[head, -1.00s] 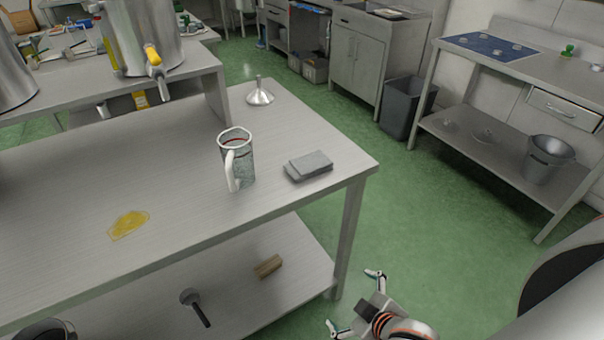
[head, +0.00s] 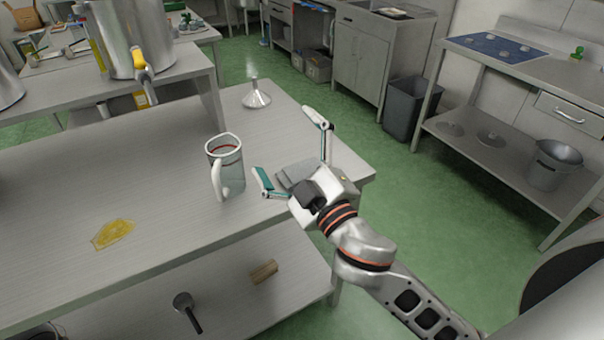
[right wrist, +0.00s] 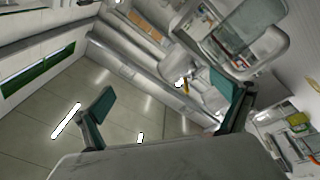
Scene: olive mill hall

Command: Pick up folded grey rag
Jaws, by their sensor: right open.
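The folded grey rag (head: 290,173) lies near the right end of the steel table in the head view. My right gripper and wrist hide much of it. My right gripper (head: 283,143) is open over the rag's area, with one teal-padded finger to the rag's left and the other beyond it at the right. I cannot tell its exact height above the rag. In the right wrist view the open fingers (right wrist: 160,95) have nothing between them, and the rag does not show. My left gripper is not in view.
A clear jug (head: 226,168) with a white handle stands just left of the gripper. A metal funnel (head: 256,96) stands behind it. The lower shelf holds a wooden block (head: 263,271).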

